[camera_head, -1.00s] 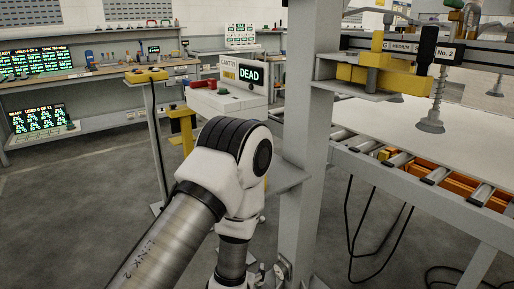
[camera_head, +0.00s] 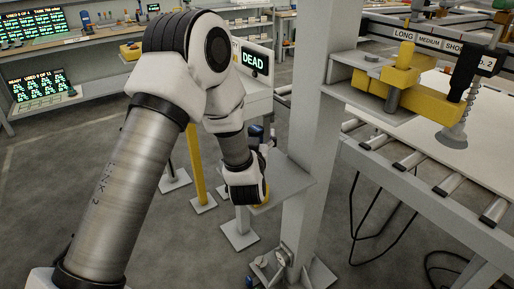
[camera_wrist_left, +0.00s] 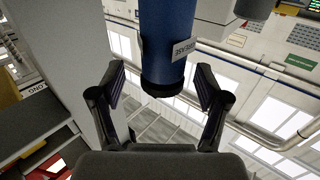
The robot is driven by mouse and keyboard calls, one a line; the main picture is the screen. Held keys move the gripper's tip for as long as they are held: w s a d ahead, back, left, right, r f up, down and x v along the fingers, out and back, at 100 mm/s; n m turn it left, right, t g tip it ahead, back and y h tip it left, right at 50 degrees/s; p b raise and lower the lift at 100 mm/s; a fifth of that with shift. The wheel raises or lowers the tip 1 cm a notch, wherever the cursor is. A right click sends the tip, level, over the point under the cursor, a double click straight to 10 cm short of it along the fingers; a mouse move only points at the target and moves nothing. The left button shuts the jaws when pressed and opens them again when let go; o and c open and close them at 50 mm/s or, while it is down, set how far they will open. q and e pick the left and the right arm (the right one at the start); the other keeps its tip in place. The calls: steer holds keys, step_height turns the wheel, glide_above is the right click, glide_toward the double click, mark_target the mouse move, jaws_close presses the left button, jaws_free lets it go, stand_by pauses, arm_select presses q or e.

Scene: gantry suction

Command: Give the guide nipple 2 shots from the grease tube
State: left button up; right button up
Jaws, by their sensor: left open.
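The grease tube (camera_wrist_left: 168,45) is a blue cylinder with a white label and a dark end. In the left wrist view it stands between the two fingers of my left gripper (camera_wrist_left: 160,92), with a gap on each side. The gripper is open and not closed on it. In the head view a bit of blue, likely the tube (camera_head: 256,131), shows above my left gripper (camera_head: 266,148), beside the grey post. My left wrist hides much of this spot. I cannot pick out the guide nipple for certain. My right gripper is out of view.
The grey post (camera_head: 311,130) carries a small grey shelf (camera_head: 288,184) close to my left wrist. A yellow block (camera_head: 395,75) and a suction cup (camera_head: 453,136) are at the right, above a roller conveyor (camera_head: 410,160). A "DEAD" display (camera_head: 254,61) stands behind my arm.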

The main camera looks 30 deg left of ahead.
arm_select(q)
steer(key=shift+w+a, duration=0.1)
steer(key=shift+w, duration=0.1)
steer(key=shift+s+r, duration=0.1)
steer(key=shift+s, duration=0.1)
steer(key=shift+s+r, duration=0.1)
steer(key=shift+s, duration=0.1)
steer(key=c, duration=0.3)
steer(key=shift+w, duration=0.2)
jaws_close()
